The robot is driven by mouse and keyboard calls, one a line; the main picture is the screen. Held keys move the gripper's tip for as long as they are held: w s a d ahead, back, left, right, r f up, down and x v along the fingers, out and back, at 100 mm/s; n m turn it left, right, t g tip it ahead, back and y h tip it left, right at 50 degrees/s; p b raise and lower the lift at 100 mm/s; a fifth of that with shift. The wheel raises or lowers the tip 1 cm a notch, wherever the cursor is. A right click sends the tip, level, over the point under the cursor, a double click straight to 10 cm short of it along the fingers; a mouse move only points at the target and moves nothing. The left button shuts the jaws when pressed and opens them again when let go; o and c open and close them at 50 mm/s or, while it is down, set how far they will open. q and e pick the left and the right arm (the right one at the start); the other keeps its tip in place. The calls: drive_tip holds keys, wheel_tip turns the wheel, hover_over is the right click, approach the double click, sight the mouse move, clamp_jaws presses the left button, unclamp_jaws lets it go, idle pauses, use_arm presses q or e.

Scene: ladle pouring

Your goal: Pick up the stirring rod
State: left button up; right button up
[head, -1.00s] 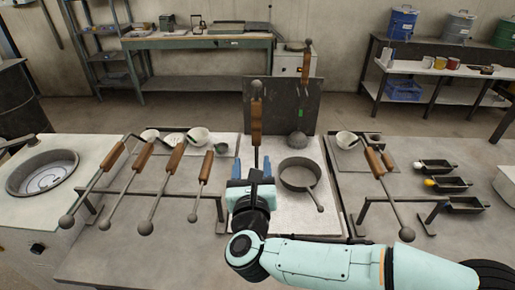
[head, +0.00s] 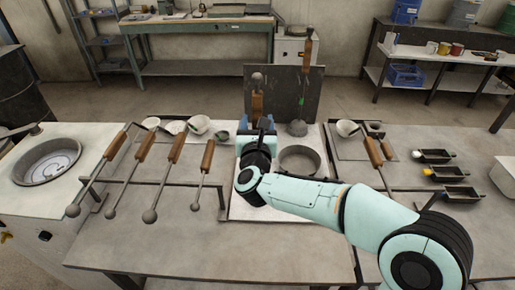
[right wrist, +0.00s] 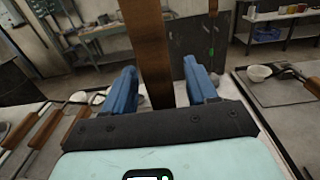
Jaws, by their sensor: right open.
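A rod with a brown wooden handle (head: 257,105) and a dark ball at its top end stands upright in front of a dark upright panel. I take it for the stirring rod; its lower part is hidden behind my gripper. My right gripper (head: 256,130) is open at the handle. In the right wrist view the wooden handle (right wrist: 149,50) rises between the two blue fingers of the gripper (right wrist: 164,88), with gaps showing on both sides. My left gripper is not in view.
Several wooden-handled ladles (head: 175,150) rest on a rack at left. The front of the table (head: 205,240) is clear.

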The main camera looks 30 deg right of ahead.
drive_tip(key=shift+x, duration=1.05)
drive_tip(key=shift+c, duration=0.6)
clamp_jaws()
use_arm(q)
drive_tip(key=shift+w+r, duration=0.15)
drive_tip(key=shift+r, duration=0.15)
use_arm(e)
drive_tip(key=shift+r, duration=0.1)
